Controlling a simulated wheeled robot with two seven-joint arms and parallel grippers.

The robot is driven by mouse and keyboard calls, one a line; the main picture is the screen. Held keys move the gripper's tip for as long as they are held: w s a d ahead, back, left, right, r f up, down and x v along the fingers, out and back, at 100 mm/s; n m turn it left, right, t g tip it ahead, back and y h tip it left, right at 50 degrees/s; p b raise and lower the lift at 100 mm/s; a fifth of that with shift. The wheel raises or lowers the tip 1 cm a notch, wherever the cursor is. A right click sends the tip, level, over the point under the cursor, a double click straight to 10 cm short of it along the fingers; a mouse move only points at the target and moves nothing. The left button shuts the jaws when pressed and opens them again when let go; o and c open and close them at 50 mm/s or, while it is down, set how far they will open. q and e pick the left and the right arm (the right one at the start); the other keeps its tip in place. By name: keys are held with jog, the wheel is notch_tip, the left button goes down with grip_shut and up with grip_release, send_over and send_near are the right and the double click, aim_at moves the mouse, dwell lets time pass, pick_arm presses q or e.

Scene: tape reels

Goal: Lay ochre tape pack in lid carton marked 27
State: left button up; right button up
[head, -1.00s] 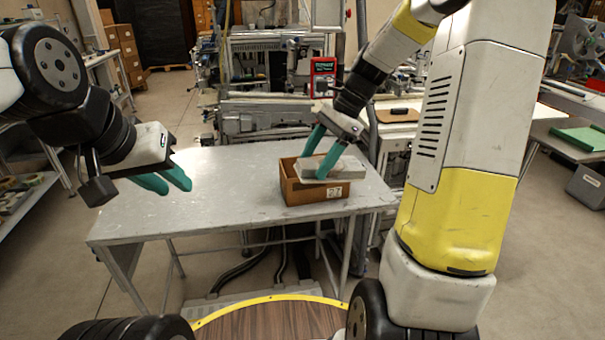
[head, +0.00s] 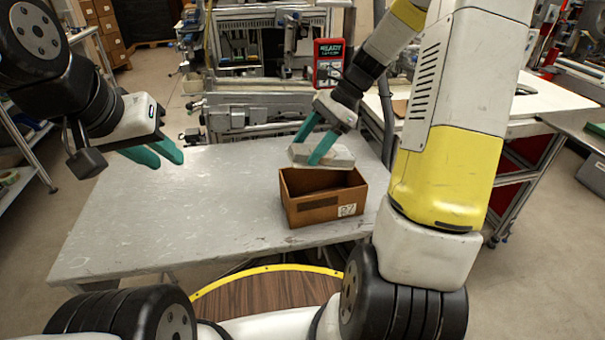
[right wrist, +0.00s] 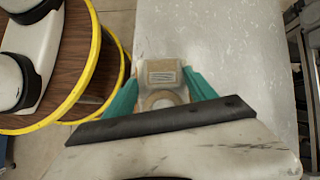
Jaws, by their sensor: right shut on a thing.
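A pale grey-beige pack (head: 336,156) is held between the green fingers of my right gripper (head: 313,151). It hangs just above and behind the far rim of an open brown carton (head: 308,212). The carton stands upright on the grey table, and a small white label on its front looks like 27. Nothing shows in the visible part of its inside; the floor is hidden. In the right wrist view the pack (right wrist: 160,72) has a label and a tan ring between the fingers (right wrist: 163,88). My left gripper (head: 153,158) is empty, fingers apart, above the table's left.
The grey table (head: 190,210) is clear to the left of the carton. A red-framed sign (head: 328,58) and machinery stand behind the table. A white-topped bench (head: 545,100) is at the right, and shelving (head: 20,150) is at the left.

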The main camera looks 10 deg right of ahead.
notch_tip(320, 180, down, 14)
dwell(0.5)
jog(key=shift+f, duration=0.1)
jog(key=o, duration=1.3)
